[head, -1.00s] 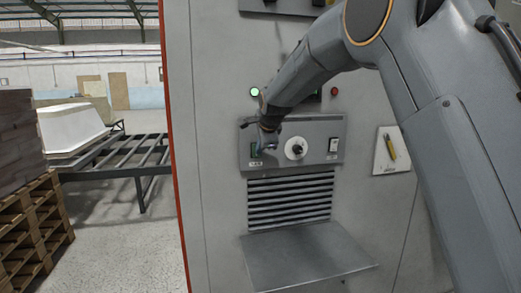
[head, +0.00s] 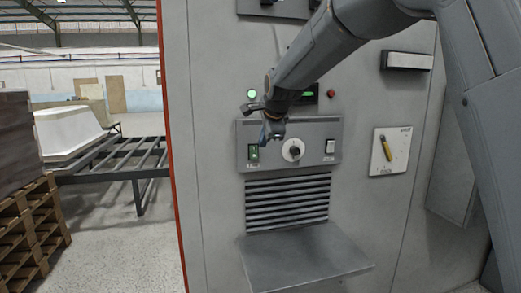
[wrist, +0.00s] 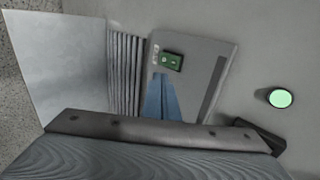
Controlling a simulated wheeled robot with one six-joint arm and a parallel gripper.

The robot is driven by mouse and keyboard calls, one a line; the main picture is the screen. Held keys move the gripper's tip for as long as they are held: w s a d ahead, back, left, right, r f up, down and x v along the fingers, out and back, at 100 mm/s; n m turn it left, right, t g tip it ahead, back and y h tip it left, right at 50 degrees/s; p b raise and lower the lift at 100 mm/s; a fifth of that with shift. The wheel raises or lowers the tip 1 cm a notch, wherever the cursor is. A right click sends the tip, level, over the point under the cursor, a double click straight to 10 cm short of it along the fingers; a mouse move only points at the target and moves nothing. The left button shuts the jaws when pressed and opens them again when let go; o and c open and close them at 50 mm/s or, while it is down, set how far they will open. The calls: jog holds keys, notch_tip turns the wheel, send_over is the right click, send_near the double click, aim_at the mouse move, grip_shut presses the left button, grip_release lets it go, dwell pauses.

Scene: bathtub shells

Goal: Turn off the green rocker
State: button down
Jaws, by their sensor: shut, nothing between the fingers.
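The green rocker (head: 253,152) sits at the left end of a grey control panel (head: 325,131) on the cabinet front. It also shows in the wrist view (wrist: 172,62), with small light marks on its face. I cannot tell which half is pressed in. My gripper (head: 264,139) is just above and right of the rocker in the head view. In the wrist view its blue fingers (wrist: 160,97) are together and empty, with the tips pointing at the rocker and seemingly a little short of it.
A round knob (head: 293,150) and a white rocker (head: 330,147) share the panel. A lit green lamp (head: 252,94) and a red button (head: 331,93) are above. A vent (head: 287,203) and a projecting shelf (head: 305,257) are below.

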jog(key=shift+a+b+v, duration=0.1)
jog(key=shift+b+v, duration=0.2)
jog(key=shift+v, duration=1.05)
jog(key=shift+a+b+v, duration=0.15)
jog(key=shift+b+v, duration=0.1)
jog(key=shift+v, duration=1.15)
jog(key=shift+w+r, duration=0.1)
